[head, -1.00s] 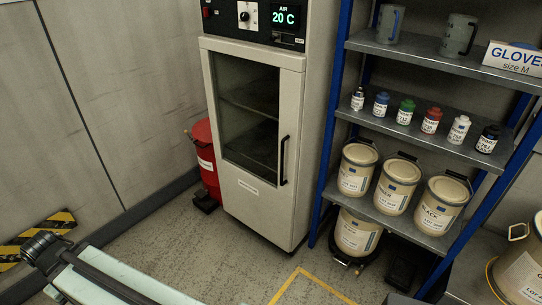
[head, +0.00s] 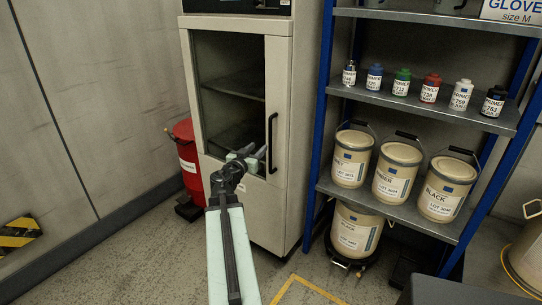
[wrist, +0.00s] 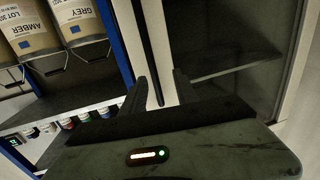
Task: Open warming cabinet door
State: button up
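The warming cabinet (head: 291,130) stands upright against the wall, and its glass-fronted door (head: 232,88) is closed. A black vertical bar handle (head: 272,135) is on the door's right side. My gripper (head: 252,160) is raised in front of the door near the handle's lower end. In the wrist view, which is upside down, my gripper (wrist: 162,88) is open. The handle (wrist: 149,48) shows there lined up with the gap between the two fingers. I cannot tell whether the fingers touch it. Dark empty shelves show through the glass.
A blue-framed shelf rack (head: 322,112) with paint cans and primer bottles stands close to the cabinet's right. A red bin (head: 188,160) is at its left. The grey floor (head: 150,255) in front is clear, with a yellow line (head: 318,288) at the right.

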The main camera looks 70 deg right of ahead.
aim_at(271, 140)
jog(key=d, duration=0.3)
jog(key=s+d, duration=0.1)
jog(key=d, duration=0.2)
jog(key=s+d, duration=0.1)
jog(key=d, duration=0.2)
jog(key=shift+s+r, duration=0.15)
grip_shut()
jog(key=shift+s, duration=0.15)
dwell(1.0)
